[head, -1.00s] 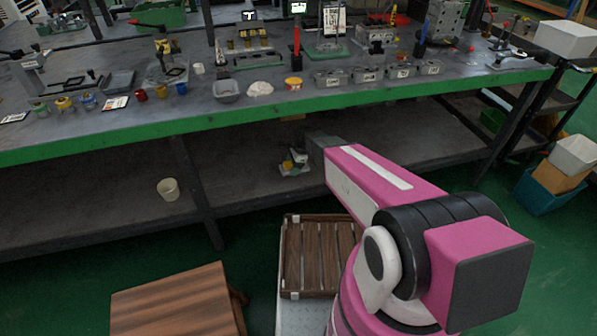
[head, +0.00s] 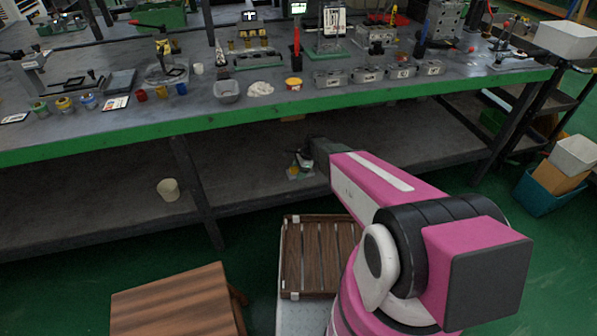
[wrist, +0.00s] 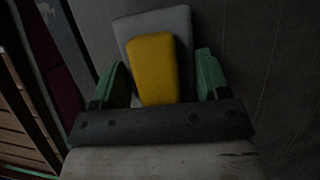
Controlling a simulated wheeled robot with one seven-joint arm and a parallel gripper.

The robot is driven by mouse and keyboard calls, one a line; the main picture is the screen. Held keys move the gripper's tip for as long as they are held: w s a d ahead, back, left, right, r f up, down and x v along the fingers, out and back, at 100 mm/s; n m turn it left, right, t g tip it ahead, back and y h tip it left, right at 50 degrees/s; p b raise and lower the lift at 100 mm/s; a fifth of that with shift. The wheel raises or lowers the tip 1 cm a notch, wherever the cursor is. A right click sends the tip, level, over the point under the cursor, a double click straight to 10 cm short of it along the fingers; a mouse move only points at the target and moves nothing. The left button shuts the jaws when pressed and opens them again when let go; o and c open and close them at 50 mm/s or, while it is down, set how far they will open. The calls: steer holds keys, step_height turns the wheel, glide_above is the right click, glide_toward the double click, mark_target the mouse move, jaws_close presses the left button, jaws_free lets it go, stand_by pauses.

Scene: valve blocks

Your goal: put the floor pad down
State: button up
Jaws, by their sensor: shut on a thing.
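In the wrist view, my gripper (wrist: 160,78) has green fingers on both sides of a yellow block that lies against a wider grey pad (wrist: 180,22). I take the yellow and grey piece to be the floor pad (wrist: 153,70); the gripper is shut on it. The fingers' contact with it is partly hidden by the dark gripper body. In the head view, my gripper (head: 300,165) is small and partly hidden by my pink arm, at the lower shelf under the bench. Whether the pad touches a surface cannot be told.
The dark lower shelf (head: 110,200) has a pale cup (head: 168,189) to the left and bare room around it. The green-edged bench top (head: 250,117) overhangs it. A slatted wooden crate (head: 318,255) and a brown stool (head: 175,300) stand in front.

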steer(key=shift+f, duration=0.45)
steer(key=shift+f, duration=0.2)
steer(key=o, duration=0.8)
steer(key=shift+f, duration=0.15)
steer(key=shift+r, duration=0.4)
steer(key=v, duration=1.1)
steer(key=shift+s+d+r, duration=0.1)
steer(key=shift+r, duration=0.05)
